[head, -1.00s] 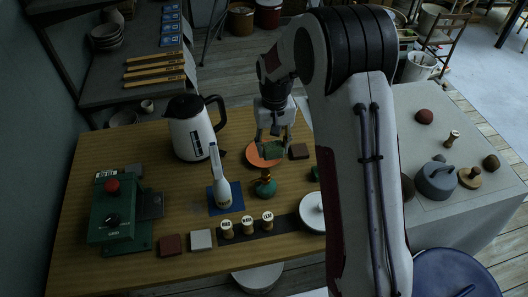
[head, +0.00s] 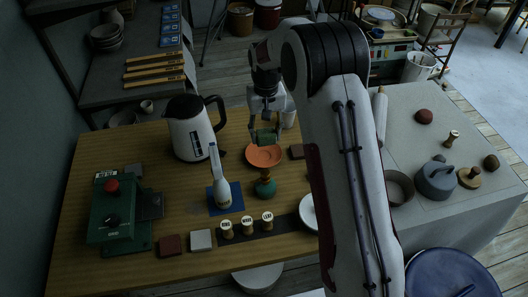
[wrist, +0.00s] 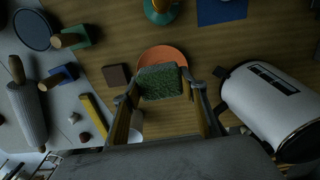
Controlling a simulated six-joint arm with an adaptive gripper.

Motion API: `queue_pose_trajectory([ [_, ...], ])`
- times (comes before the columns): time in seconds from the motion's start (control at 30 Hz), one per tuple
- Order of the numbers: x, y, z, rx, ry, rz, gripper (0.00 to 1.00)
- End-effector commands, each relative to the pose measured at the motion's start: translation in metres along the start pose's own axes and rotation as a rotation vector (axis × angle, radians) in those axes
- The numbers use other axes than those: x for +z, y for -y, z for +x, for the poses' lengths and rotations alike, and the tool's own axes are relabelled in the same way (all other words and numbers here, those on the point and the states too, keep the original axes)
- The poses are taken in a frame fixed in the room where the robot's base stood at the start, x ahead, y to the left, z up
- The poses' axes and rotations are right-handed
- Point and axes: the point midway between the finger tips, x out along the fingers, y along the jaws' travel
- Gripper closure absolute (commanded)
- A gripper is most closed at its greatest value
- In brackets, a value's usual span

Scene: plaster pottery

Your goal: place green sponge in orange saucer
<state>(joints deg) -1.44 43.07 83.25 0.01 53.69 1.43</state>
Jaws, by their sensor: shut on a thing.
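The green sponge (head: 265,137) is a small block held between the fingers of my gripper (head: 265,132). In the wrist view the green sponge (wrist: 160,82) sits between the two fingertips of my gripper (wrist: 162,84). The orange saucer (head: 264,156) lies on the wooden table. In the head view the sponge is at the saucer's far edge. In the wrist view the sponge covers the near part of the orange saucer (wrist: 163,56), and its far rim shows. The sponge appears held above the table; the exact gap is unclear.
A white kettle (head: 190,130) stands left of the saucer. A green vase with an orange top (head: 265,185) stands just in front of it. A brown block (head: 297,151) lies to its right.

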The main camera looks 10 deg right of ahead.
Motion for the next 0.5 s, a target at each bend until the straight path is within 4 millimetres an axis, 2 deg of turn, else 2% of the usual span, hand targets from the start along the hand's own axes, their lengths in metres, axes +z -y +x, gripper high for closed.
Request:
queue_pose_trajectory([
  [0.33,0.001,0.000,0.031,0.001,0.003,0.000,0.71],
  [0.5,0.000,0.000,0.040,0.001,0.001,0.000,0.71],
])
